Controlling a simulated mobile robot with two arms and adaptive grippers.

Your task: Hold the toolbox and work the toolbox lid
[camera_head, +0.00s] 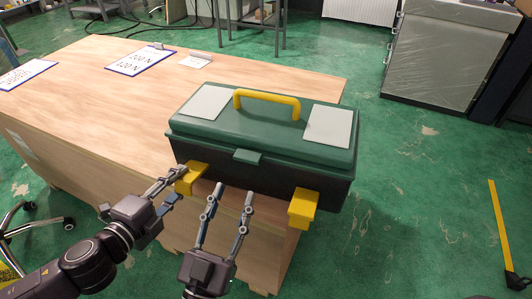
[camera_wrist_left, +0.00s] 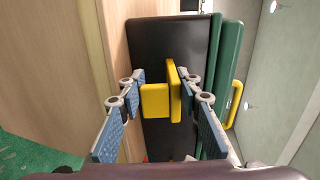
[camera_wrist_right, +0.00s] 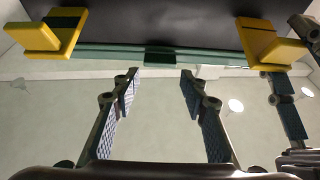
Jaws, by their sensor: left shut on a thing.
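The toolbox (camera_head: 315,182) has a black body and a green lid (camera_head: 270,119), which lies down on the body. A yellow handle (camera_head: 268,97) is on the lid, and a green tab (camera_head: 247,156) is at its front edge. Yellow brackets stick out at the front left (camera_head: 192,174) and front right (camera_head: 303,208). My left gripper (camera_head: 177,185) is shut on the left bracket, which shows between its fingers in the left wrist view (camera_wrist_left: 155,100). My right gripper (camera_head: 234,186) is open and empty, in front of the toolbox below the tab (camera_wrist_right: 160,58).
The toolbox stands at the right end of a wooden table (camera_head: 110,90), its front corner overhanging the edge. Signs (camera_head: 141,60) lie on the far left of the tabletop. A grey cabinet (camera_head: 445,55) stands at the back right. The floor to the right is mostly clear.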

